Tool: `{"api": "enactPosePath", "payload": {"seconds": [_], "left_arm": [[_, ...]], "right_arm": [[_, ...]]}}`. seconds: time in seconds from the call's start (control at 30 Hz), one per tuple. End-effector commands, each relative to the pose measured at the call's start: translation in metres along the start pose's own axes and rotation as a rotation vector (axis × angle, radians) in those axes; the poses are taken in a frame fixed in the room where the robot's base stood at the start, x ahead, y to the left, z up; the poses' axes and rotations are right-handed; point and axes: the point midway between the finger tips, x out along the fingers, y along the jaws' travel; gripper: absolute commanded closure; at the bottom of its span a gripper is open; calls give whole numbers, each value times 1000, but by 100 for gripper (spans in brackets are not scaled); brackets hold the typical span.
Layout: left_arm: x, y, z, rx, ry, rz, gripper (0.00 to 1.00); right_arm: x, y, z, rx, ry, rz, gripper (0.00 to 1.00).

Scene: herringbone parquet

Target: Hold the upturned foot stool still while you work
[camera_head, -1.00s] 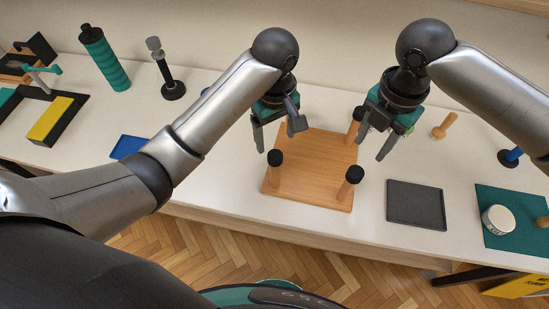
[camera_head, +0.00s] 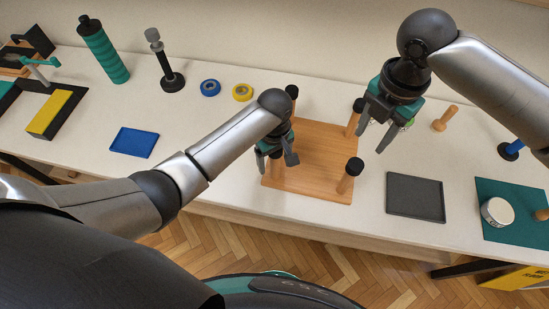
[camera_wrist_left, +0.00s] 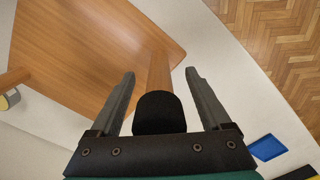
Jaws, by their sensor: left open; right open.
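The upturned foot stool (camera_head: 318,150) lies board-down on the white bench, its black-capped legs pointing up. My left gripper (camera_head: 277,165) is at the near left leg, which it hides in the head view. In the left wrist view that leg (camera_wrist_left: 158,75) stands between the open fingers, with a visible gap on each side. My right gripper (camera_head: 372,138) is open beside the far right leg (camera_head: 354,120), above the stool's right edge; I cannot tell whether it touches. The near right leg (camera_head: 348,178) and far left leg (camera_head: 291,92) are free.
A dark grey tray (camera_head: 415,197) lies right of the stool, a blue tray (camera_head: 134,142) to the left. Blue tape (camera_head: 210,87) and yellow tape (camera_head: 242,92) lie behind. A wooden peg (camera_head: 445,118) and a green mat (camera_head: 515,235) are at right. The bench's front edge is close.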

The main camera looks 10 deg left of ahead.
Motion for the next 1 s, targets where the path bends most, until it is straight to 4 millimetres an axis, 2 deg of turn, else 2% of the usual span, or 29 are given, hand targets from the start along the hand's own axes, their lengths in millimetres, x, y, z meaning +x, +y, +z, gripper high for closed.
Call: {"api": "enactPosePath", "payload": {"seconds": [0.27,1.0], "left_arm": [[1,0,0,0,0,1,19],[1,0,0,0,0,0,100]], "right_arm": [[0,0,0,0,0,0,50],[0,0,0,0,0,0,50]]}}
